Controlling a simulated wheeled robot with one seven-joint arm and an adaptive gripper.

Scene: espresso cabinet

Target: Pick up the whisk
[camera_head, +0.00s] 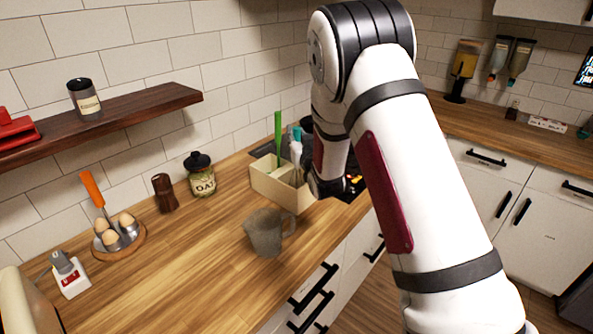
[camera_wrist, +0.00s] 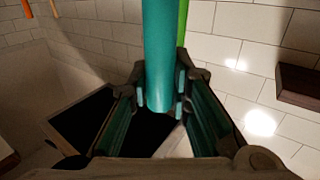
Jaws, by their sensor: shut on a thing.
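My gripper (camera_wrist: 160,98) is shut on a thick teal handle (camera_wrist: 158,45), which stands between the two fingers in the wrist view. No whisk wires show, so I cannot confirm from the pictures that this is the whisk. In the head view a teal handle tip (camera_head: 297,133) shows above the cream utensil box (camera_head: 273,185), close to my arm. A green handle (camera_head: 278,126) stands upright in the box. It also shows just behind the teal handle in the wrist view (camera_wrist: 183,22).
A grey mug (camera_head: 265,235) stands in front of the box. An oat jar (camera_head: 200,175), a brown shaker (camera_head: 164,193) and an egg holder (camera_head: 122,250) stand to the left along the tiled wall. A dark shelf (camera_head: 110,118) juts out above.

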